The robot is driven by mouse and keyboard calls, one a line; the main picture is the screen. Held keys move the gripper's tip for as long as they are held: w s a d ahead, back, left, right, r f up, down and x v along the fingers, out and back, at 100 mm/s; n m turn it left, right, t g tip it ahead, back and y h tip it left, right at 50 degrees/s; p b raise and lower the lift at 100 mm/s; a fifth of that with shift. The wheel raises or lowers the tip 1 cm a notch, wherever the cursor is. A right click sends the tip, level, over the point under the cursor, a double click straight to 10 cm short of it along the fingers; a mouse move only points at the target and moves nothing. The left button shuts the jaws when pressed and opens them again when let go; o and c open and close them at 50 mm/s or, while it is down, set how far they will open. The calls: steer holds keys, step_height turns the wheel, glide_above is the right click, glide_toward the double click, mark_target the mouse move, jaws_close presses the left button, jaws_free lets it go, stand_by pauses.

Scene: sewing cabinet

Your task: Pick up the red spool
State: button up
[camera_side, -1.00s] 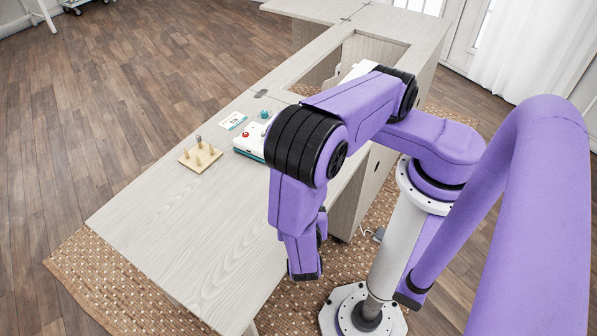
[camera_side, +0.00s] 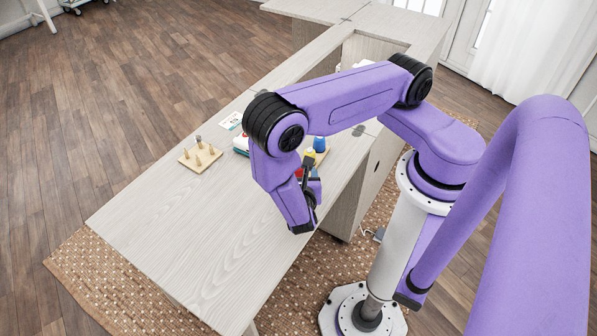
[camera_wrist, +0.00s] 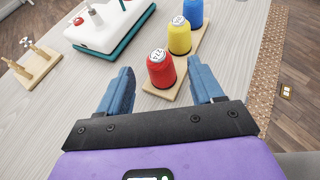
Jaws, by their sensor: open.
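The red spool (camera_wrist: 160,72) stands upright on the near end of a wooden board (camera_wrist: 148,89) in the wrist view. In the side view only a little of the red spool (camera_side: 299,173) shows behind my arm. My gripper (camera_wrist: 163,84) is open. Its two blue fingers point toward the red spool, one to either side and slightly short of it, with nothing between them. In the side view the fingers are mostly hidden by my own arm.
A yellow spool (camera_wrist: 179,38) and a blue spool (camera_wrist: 193,13) stand in line behind the red one on the same board. A white and teal machine (camera_wrist: 108,25) is to the left. A peg board (camera_wrist: 35,66) stands farther left. The near left tabletop (camera_side: 190,240) is clear.

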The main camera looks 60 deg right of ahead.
steer(key=shift+x, duration=1.9)
steer(key=shift+r, duration=0.1)
steer(key=c, duration=1.1)
